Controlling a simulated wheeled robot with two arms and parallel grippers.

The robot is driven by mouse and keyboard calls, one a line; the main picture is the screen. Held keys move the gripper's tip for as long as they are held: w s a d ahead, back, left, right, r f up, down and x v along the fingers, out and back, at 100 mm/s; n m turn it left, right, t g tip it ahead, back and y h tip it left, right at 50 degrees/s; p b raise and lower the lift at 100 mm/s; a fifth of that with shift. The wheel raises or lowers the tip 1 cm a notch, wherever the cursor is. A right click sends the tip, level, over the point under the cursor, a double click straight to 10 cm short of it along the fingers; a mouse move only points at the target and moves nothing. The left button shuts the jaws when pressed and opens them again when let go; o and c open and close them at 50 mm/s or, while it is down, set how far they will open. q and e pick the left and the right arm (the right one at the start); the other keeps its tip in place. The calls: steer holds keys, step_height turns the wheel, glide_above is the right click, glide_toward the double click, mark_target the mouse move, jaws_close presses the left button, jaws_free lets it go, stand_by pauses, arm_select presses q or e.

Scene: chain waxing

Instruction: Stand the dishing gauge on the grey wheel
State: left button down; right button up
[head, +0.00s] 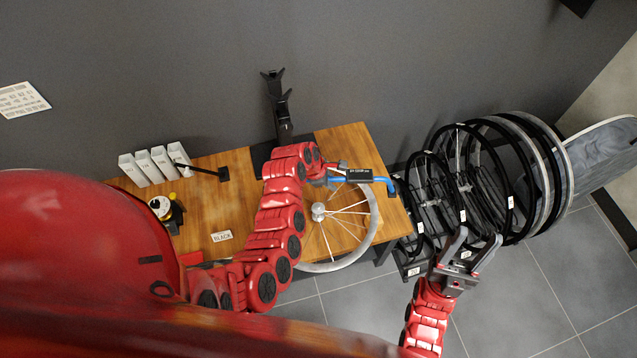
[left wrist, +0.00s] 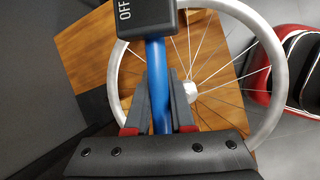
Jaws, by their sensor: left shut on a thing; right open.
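The grey wheel (head: 374,222) lies flat at the right part of the wooden bench, partly hidden by my left arm. In the left wrist view its rim (left wrist: 276,60) and spokes show below the gauge. The dishing gauge (head: 384,181) is a blue bar with a black block in its middle. My left gripper (head: 331,177) is shut on the blue bar, and the gauge appears over the wheel. The blue bar (left wrist: 156,85) sits between the fingers in the left wrist view. I cannot tell whether it touches the wheel. My right gripper (head: 468,247) is open and empty, right of the bench.
Several wheels stand in a rack (head: 412,270) on the right. A black stand (head: 281,115) rises behind.

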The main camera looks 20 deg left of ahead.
arm_select(q)
steer(key=s+a+n+y, duration=0.1)
steer(key=s+a+n, duration=0.2)
steer(key=shift+t, duration=0.4)
steer(key=shift+a+f+b, duration=0.1)
steer(key=shift+f+b, duration=2.05)
steer(key=shift+f, duration=1.8)
steer(key=shift+f+b, duration=0.3)
steer(key=shift+f, duration=0.45)
steer(key=c, duration=0.7)
jaws_free()
